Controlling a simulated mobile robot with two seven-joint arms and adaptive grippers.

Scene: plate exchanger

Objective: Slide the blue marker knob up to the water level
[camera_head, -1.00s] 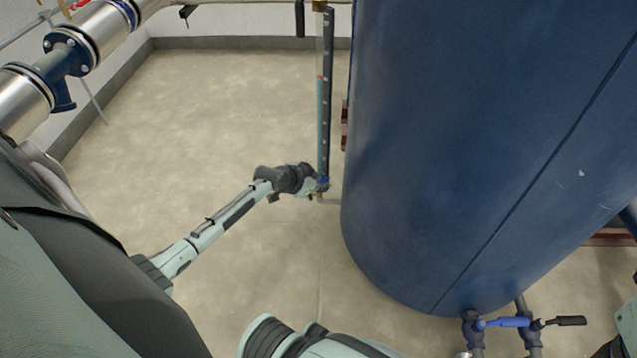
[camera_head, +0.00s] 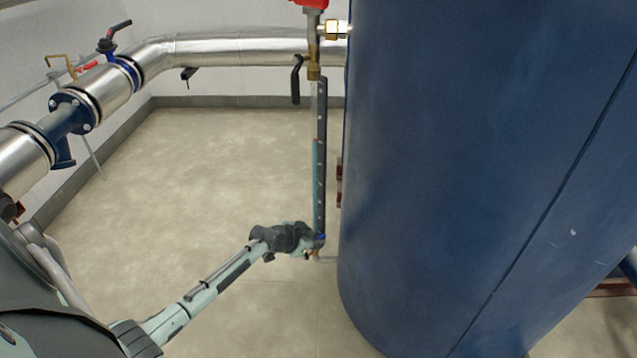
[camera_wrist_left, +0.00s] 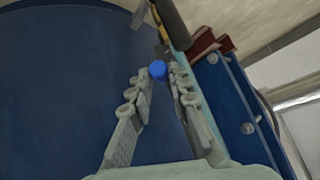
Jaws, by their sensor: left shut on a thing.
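The level gauge (camera_head: 320,165) is a tall upright tube with a dark, marked strip, left of the big blue tank. Pale blue water (camera_head: 315,160) shows in the tube, its top around mid-height. My left gripper (camera_head: 313,243) is at the gauge's lower end, well below that water top. In the left wrist view its fingertips (camera_wrist_left: 159,76) are shut on the blue marker knob (camera_wrist_left: 158,70), whose round end shows between them. In the head view the gripper mostly hides the knob. My right gripper is not in view.
The blue tank (camera_head: 470,160) stands close to the right of the gauge. Brass fittings and a black-handled valve (camera_head: 296,80) sit at the gauge's top. A silver pipe (camera_head: 240,50) runs along the back wall. The floor left of the gauge is clear.

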